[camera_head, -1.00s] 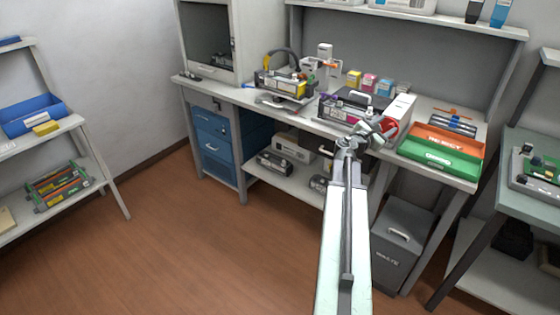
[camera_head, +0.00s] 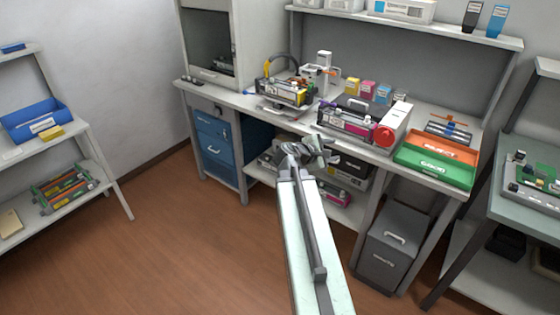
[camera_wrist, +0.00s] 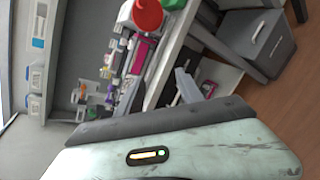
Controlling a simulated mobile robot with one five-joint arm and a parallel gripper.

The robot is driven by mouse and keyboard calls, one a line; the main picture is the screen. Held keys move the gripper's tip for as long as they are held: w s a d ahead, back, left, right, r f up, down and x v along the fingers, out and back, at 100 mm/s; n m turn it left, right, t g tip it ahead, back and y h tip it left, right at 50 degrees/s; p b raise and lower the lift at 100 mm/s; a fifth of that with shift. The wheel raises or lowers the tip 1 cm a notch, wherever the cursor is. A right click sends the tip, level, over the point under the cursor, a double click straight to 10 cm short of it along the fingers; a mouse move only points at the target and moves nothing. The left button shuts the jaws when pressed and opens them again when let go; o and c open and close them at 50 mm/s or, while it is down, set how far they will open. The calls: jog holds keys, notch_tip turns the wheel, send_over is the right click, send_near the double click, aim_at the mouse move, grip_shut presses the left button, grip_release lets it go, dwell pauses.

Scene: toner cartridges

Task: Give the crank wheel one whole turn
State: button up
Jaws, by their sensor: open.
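The crank wheel looks to be the red round disc (camera_head: 385,136) on the right end of the toner cartridge machine (camera_head: 348,120), at the bench's front edge. The red disc also shows at the top of the wrist view (camera_wrist: 148,16). No handle on it can be made out. My gripper (camera_head: 322,150) is open and empty. In the head view it appears left of and slightly below the red disc, in front of the bench edge, apart from the disc. In the wrist view one grey finger (camera_wrist: 186,86) shows below the disc.
A green tray (camera_head: 433,168) and an orange tray (camera_head: 450,147) sit right of the machine. Another cartridge unit (camera_head: 285,92) stands to its left. A grey bin (camera_head: 393,250) stands under the bench. The floor in front is clear.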

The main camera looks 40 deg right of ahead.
jog(key=w+a+f+m+y+p, duration=0.1)
jog(key=w+a+m+y+p, duration=0.1)
jog(key=a, duration=0.7)
jog(key=w+a+f+m+y+p, duration=0.1)
jog(key=w+a+m+y+p, duration=0.2)
jog(key=a, duration=0.6)
jog(key=shift+a+y+p, duration=0.35)
jog(key=shift+y+p, duration=0.05)
jog(key=shift+p, duration=0.4)
jog(key=shift+f, duration=0.1)
